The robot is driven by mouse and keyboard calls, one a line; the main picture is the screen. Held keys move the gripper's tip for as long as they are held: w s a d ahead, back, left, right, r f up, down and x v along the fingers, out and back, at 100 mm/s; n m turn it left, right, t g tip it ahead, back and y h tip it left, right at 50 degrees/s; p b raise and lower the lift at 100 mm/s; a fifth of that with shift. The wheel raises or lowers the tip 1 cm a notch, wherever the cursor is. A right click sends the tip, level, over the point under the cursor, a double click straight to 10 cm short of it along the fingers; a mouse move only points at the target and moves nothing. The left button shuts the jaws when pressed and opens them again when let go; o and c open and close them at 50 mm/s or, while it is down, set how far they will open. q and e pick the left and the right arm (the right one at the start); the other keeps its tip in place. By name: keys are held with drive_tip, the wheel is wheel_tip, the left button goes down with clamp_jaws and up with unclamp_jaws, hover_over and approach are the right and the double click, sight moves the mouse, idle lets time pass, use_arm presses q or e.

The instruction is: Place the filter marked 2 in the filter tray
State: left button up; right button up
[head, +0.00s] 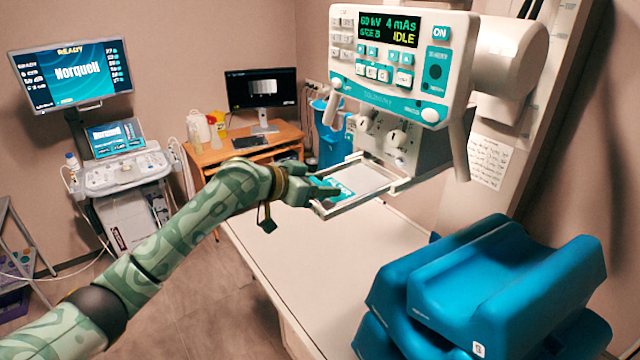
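The filter tray (332,212) is a pale metal frame sticking out under the X-ray tube head. A flat plate with a teal end (344,186) and a grey surface lies within the frame's outline. It appears to be the filter, but its marking is too small to read. My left gripper (328,191) is at the tray's left end, with its fingers at the teal end of the plate. I cannot tell whether the fingers are closed on it or apart. The gripper hides part of the tray's left edge. My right gripper is not in view.
The tube head's control panel (402,62) hangs right above the tray. A pale table (320,262) lies below, largely clear. Blue foam supports (490,290) are stacked at the right front. A wooden desk (213,153) and an ultrasound cart (122,172) stand behind at left.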

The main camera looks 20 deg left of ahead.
use_arm(q)
drive_tip(key=o, duration=0.3)
drive_tip(key=b+v, duration=0.1)
drive_tip(key=v, duration=1.1)
drive_tip(key=shift+d+r+b, duration=0.1)
drive_tip(key=shift+b, duration=0.3)
drive_tip(key=shift+c, duration=0.3)
